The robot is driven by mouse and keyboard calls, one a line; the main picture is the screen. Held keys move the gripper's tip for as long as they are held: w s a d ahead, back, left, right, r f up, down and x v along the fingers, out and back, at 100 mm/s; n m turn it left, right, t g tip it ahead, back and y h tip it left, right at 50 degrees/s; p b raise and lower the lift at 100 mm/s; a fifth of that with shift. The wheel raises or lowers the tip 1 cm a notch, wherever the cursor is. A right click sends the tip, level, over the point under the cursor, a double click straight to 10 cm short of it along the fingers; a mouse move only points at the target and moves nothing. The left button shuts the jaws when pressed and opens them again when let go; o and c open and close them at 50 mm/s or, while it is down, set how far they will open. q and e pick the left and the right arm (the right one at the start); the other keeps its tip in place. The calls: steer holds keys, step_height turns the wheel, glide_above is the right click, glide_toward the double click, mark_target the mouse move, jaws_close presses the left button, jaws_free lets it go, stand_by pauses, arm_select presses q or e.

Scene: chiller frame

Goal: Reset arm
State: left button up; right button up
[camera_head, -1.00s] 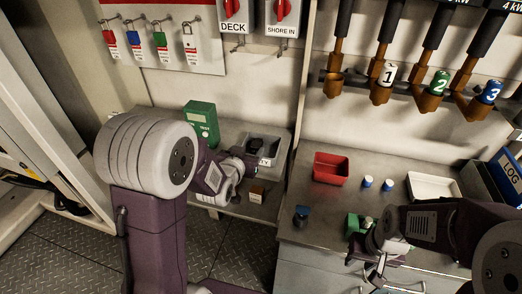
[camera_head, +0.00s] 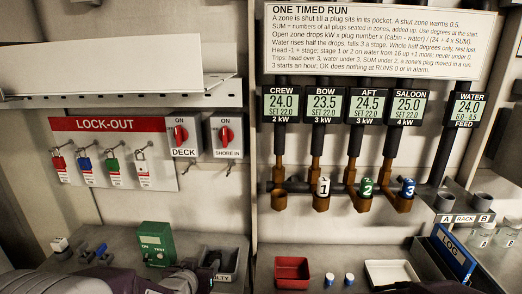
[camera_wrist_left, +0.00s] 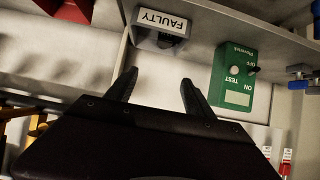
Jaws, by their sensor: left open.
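My left arm comes in at the bottom left of the head view. Its gripper (camera_head: 206,272) is beside the grey tray marked FAULTY (camera_head: 232,262) and partly hides it. In the left wrist view the two dark fingers of my left gripper (camera_wrist_left: 160,78) are spread, with nothing between them. Beyond the fingertips are the FAULTY label (camera_wrist_left: 162,21) and the green test box (camera_wrist_left: 233,73). Of my right arm, only a dark part shows at the bottom edge of the head view; its gripper is out of view.
The green test box (camera_head: 156,243) stands left of the tray. A red tray (camera_head: 291,271), two small blue-and-white pieces and a white tray (camera_head: 391,273) are on the right counter. Numbered plugs 1 (camera_head: 323,188), 2 (camera_head: 366,188) and 3 (camera_head: 407,188) sit in the pipe pockets.

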arm_select(q)
steer(key=s+f+g, duration=0.3)
steer(key=s+g, duration=0.2)
steer(key=s, duration=0.4)
steer(key=s+f+g, duration=0.4)
steer(key=s+g, duration=0.1)
steer(key=s, duration=0.5)
steer(key=shift+f+p, duration=0.2)
steer(key=shift+p, duration=0.15)
